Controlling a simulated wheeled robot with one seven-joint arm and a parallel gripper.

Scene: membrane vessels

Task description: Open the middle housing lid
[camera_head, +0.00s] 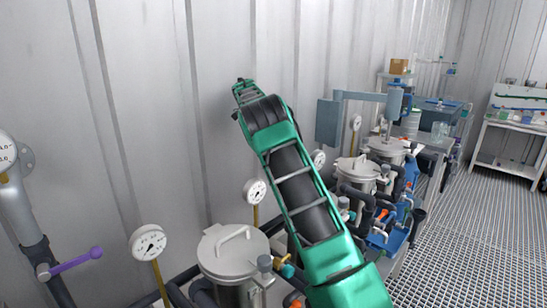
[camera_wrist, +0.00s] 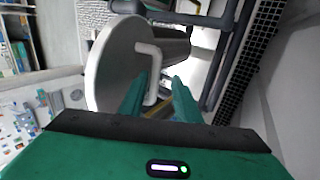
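In the wrist view a round, pale grey housing lid (camera_wrist: 112,65) with a white bent handle (camera_wrist: 155,68) faces my gripper. Its vessel body shows behind it, and the lid looks seated on it. My gripper (camera_wrist: 160,92) is open, its two green fingers apart on either side of the handle's near end. A gap shows between the handle and the right finger. In the head view the middle housing lid (camera_head: 356,169) is flat on its vessel, partly behind my arm. Which lid the wrist view shows cannot be told for certain.
A nearer closed housing lid (camera_head: 232,249) and a farther one (camera_head: 388,145) stand in the same row. Gauges (camera_head: 148,242), pipes and blue valves crowd the vessels. A purple-handled valve (camera_head: 75,262) is at left. The grated floor (camera_head: 480,245) at right is clear.

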